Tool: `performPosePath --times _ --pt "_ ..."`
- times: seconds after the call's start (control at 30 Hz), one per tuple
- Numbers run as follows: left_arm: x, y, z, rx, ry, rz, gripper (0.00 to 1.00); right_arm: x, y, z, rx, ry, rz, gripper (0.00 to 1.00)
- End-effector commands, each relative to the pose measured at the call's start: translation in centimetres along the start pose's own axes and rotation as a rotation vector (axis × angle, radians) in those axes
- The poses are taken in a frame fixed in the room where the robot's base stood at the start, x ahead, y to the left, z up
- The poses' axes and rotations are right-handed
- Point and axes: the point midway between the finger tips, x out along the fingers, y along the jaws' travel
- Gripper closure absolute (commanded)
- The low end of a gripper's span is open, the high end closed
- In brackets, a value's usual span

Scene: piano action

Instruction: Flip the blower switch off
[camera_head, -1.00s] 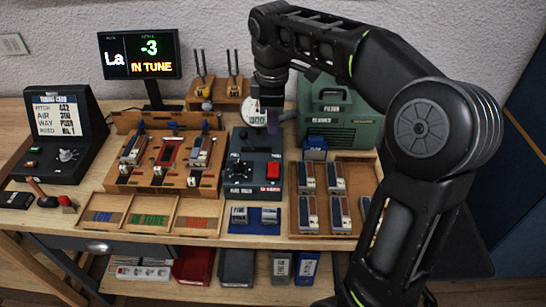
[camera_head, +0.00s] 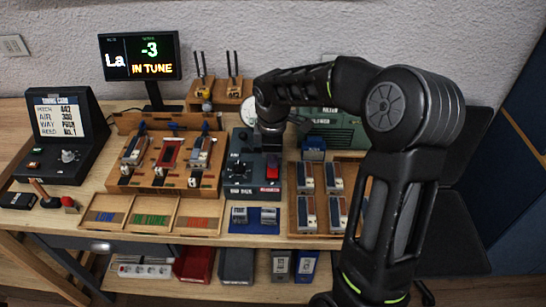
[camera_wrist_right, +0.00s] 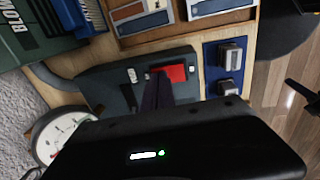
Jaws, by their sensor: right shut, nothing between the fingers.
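The dark control box (camera_head: 240,180) stands in the middle of the bench, with a round knob (camera_head: 238,168) on its left side and a red rocker switch (camera_head: 272,170) on its right side. My right gripper (camera_head: 271,152) points down over the box, just behind the red switch; it is shut and empty. In the right wrist view the shut fingers (camera_wrist_right: 158,92) reach down beside the red switch (camera_wrist_right: 176,73); I cannot tell whether they touch it. The switch's tilt is not clear. My left gripper is not in view.
A green blower (camera_head: 340,132) stands behind my right arm. A wooden reed rack (camera_head: 125,185) is left of the box, and a tray of reed blocks (camera_head: 297,222) is right. A blue mat (camera_head: 254,228) with two grey blocks lies in front. A screen (camera_head: 140,56) reads -3, IN TUNE.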

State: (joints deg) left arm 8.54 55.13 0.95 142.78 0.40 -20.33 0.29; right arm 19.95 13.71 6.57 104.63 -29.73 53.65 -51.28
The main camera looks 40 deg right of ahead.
Motion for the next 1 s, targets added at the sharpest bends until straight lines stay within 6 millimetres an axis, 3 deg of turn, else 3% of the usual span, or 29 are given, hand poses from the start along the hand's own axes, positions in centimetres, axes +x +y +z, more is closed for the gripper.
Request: performPosePath --times 0.2,0.3,1.0 --pt "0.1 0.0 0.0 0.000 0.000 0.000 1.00 0.0 0.0 0.0 0.000 -0.001 0.000 1.00" --pt "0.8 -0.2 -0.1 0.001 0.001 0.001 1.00 1.0 0.1 0.0 0.000 -0.001 -0.001 1.00" --pt "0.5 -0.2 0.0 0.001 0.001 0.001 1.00 0.2 -1.6 0.0 -0.001 -0.003 -0.007 1.00"
